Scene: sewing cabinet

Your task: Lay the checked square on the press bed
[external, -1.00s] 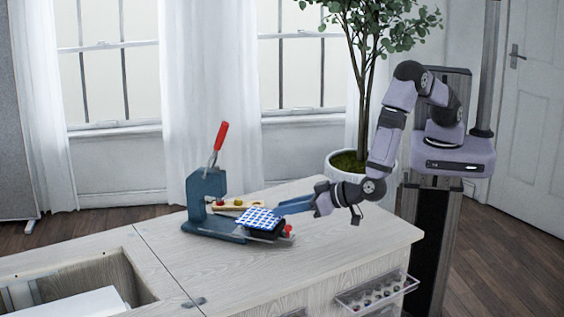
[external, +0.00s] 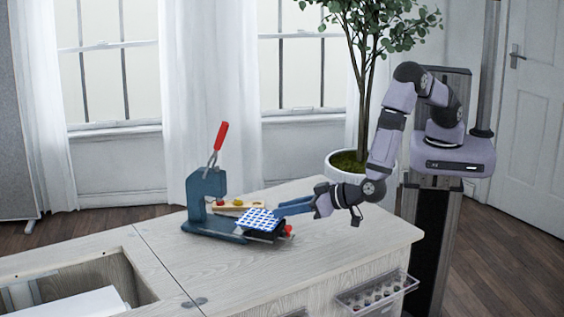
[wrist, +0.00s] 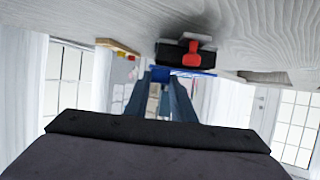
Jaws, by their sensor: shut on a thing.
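The blue-and-white checked square (external: 259,219) is over the front end of the blue press (external: 206,192). Its corner sags over the dark press bed (external: 264,236), which it mostly hides. I cannot tell whether the cloth touches the bed. My gripper (external: 279,210) reaches in from the right with its blue fingers shut on the square's right edge. In the wrist view, my fingers (wrist: 166,77) meet the square, which shows only as a thin blue edge (wrist: 198,73).
The press has an upright red lever (external: 220,135) and a red knob (external: 288,230) near the bed. A wooden tray (external: 231,206) with red and yellow items lies behind the press. The right part of the cabinet top (external: 350,243) is clear.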

